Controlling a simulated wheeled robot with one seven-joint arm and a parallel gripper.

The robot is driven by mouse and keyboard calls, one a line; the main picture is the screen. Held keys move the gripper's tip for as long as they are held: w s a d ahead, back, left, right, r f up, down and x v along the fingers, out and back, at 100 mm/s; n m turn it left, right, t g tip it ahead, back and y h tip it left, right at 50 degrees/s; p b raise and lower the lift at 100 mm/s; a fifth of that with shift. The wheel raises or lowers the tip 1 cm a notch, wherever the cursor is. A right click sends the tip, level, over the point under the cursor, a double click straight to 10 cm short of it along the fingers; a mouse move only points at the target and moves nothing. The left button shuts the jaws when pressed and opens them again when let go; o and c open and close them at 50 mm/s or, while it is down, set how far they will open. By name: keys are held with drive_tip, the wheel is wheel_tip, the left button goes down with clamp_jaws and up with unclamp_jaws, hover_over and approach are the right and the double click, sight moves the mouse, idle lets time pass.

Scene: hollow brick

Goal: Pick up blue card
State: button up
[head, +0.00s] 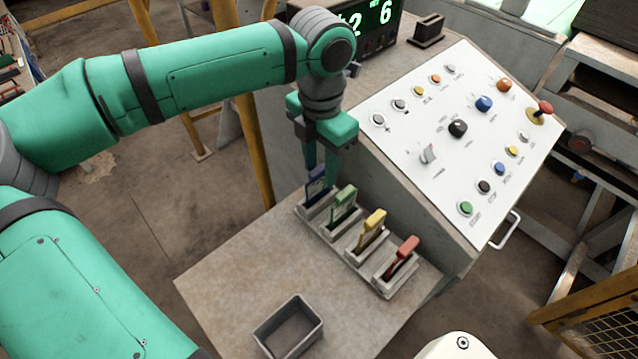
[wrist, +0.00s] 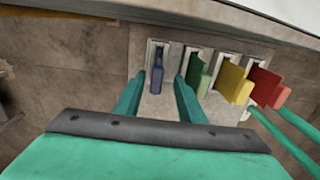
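The blue card (head: 316,184) stands upright in the leftmost slot of a row of grey holders on the table. In the wrist view the blue card (wrist: 158,70) lies between the two fingers, with a gap on each side. My gripper (head: 320,168) is just above and around the card's top in the head view. In the wrist view my gripper (wrist: 161,82) is open, its fingertips on either side of the card. The fingers partly hide the card in the head view.
Green (head: 343,202), yellow (head: 371,226) and red (head: 402,256) cards stand in holders to the right of the blue one. An empty grey bin (head: 289,326) sits near the table's front. A sloped button panel (head: 455,140) rises behind the holders. The table's left part is clear.

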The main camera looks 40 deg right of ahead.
sight(318, 182)
drive_tip(key=shift+w+f, duration=0.15)
drive_tip(key=shift+f, duration=1.25)
drive_tip(key=shift+w+f, duration=0.1)
drive_tip(key=shift+f, duration=1.3)
drive_tip(key=shift+a, duration=0.1)
clamp_jaws()
